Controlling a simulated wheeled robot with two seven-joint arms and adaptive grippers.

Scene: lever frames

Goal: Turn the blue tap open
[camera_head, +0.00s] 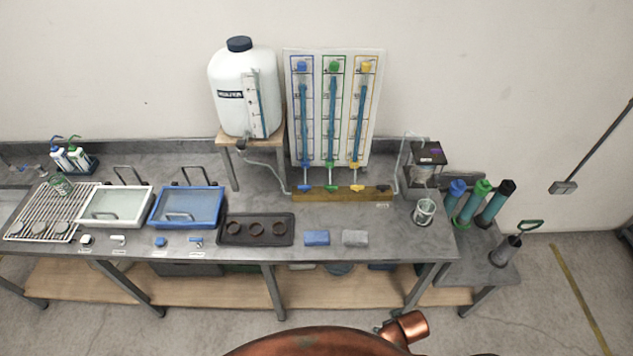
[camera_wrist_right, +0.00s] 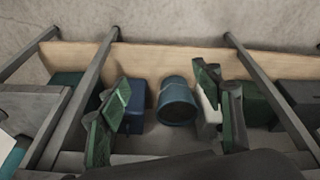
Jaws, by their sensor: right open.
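The blue tap (camera_head: 304,188) is a small blue handle at the foot of the blue-framed tube, on the left of a white panel (camera_head: 376,60) with three upright tubes. A green tap (camera_head: 330,189) and a yellow tap (camera_head: 357,187) sit to its right, along a brown block. The blue handle is too small to tell its exact angle. My right gripper (camera_wrist_right: 162,92) shows only in the right wrist view. Its green-padded fingers are apart with nothing between them, and the lower shelf lies beyond. The tap is not in that view. My left gripper is in neither view.
A white tank (camera_head: 230,95) stands on a wooden stand left of the panel, its hose running toward the taps. A blue sponge (camera_head: 316,238), grey block (camera_head: 355,238) and dark tray (camera_head: 257,242) lie along the front edge. A glass beaker (camera_head: 424,212) stands right.

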